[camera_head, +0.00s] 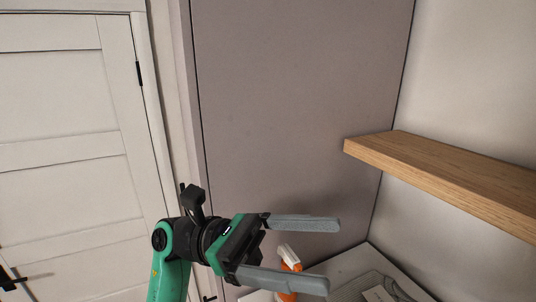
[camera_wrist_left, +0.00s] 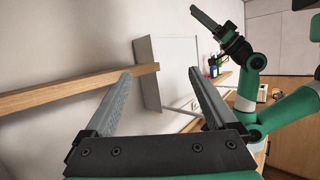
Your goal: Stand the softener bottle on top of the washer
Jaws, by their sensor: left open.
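My left gripper (camera_head: 333,254) is open in the head view, with its two grey fingers spread and pointing right. It is empty. A bottle with a white top and orange body (camera_head: 289,257) shows through the gap between the fingers, lower and behind them. Its lower part is hidden by the lower finger, and I cannot tell whether it is the softener bottle. In the left wrist view, my left gripper (camera_wrist_left: 160,74) has nothing between its fingers. My right gripper (camera_wrist_left: 207,20) is raised at the upper right there; its jaw state is unclear. I cannot identify the washer.
A wooden shelf (camera_head: 450,172) juts from the right wall, above and right of my left gripper. A grey panel (camera_head: 290,110) stands behind it. A pale surface (camera_head: 352,262) lies at the lower right. Small bottles (camera_wrist_left: 213,69) stand far off in the left wrist view.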

